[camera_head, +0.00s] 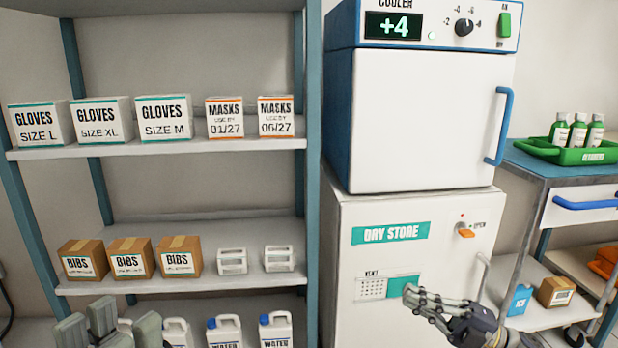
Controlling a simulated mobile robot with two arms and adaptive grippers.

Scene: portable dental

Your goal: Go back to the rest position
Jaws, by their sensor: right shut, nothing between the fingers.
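My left gripper (108,322) shows at the bottom left, in front of the lowest shelf. Only its grey-green upper parts are in the picture, and I cannot tell whether it is open or shut. My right gripper (412,295) reaches in from the lower right and points left, in front of the dry store's lower door. It is shut and holds nothing. Whether it touches the door cannot be told.
A shelf rack (313,200) at left holds glove and mask boxes, bibs boxes and water jugs. The cooler (430,120) stands on the dry store cabinet (345,240). At right is a cart (540,172) with a green tray (540,151) of bottles.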

